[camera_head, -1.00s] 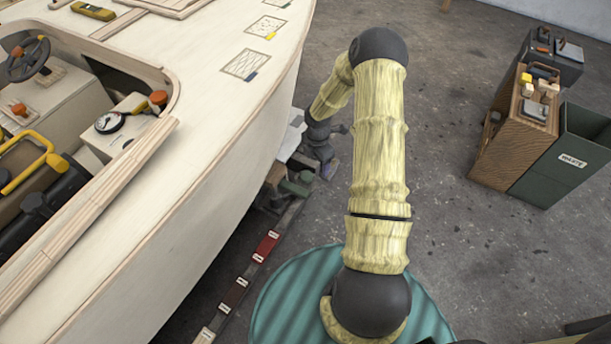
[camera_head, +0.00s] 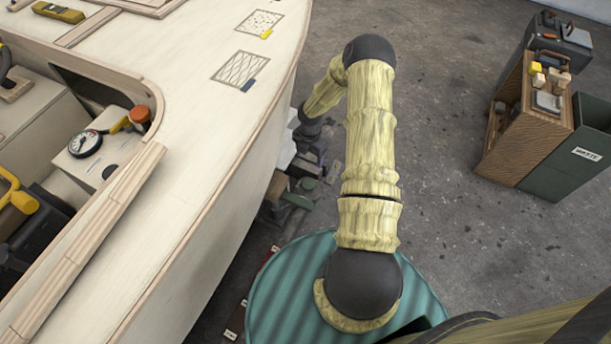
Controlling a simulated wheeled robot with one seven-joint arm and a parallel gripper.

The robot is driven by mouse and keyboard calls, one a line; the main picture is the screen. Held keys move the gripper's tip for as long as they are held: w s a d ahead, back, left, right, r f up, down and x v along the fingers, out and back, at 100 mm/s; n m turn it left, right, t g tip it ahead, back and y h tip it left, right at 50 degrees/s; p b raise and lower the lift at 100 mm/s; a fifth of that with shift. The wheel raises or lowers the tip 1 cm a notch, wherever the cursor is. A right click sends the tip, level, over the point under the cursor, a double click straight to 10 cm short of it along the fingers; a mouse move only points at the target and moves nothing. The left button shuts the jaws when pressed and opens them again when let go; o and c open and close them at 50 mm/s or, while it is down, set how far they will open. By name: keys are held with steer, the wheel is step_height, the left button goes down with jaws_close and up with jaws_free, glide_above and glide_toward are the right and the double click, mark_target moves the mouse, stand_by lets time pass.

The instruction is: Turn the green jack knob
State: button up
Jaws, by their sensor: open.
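Low beside the hull, at its foot, a dark green jack (camera_head: 298,200) stands on the floor among grey and dark parts. A small rounded green piece on top looks like its knob (camera_head: 307,184). My gripper (camera_head: 318,162) is small and dark at the arm's end, just above and beyond the jack. It looks empty. Its fingers are hard to make out, and I cannot tell whether it touches the knob.
The pale plywood hull (camera_head: 190,160) fills the left side, close to my forearm. A wooden cabinet (camera_head: 525,125) and a green waste bin (camera_head: 570,160) stand at the right. The concrete floor (camera_head: 450,190) between is clear.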

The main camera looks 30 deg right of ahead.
mark_target(309, 183)
stand_by(0.3)
step_height(309, 183, down, 17)
steer(key=b, duration=0.5)
steer(key=shift+f, duration=0.2)
steer(key=c, duration=1)
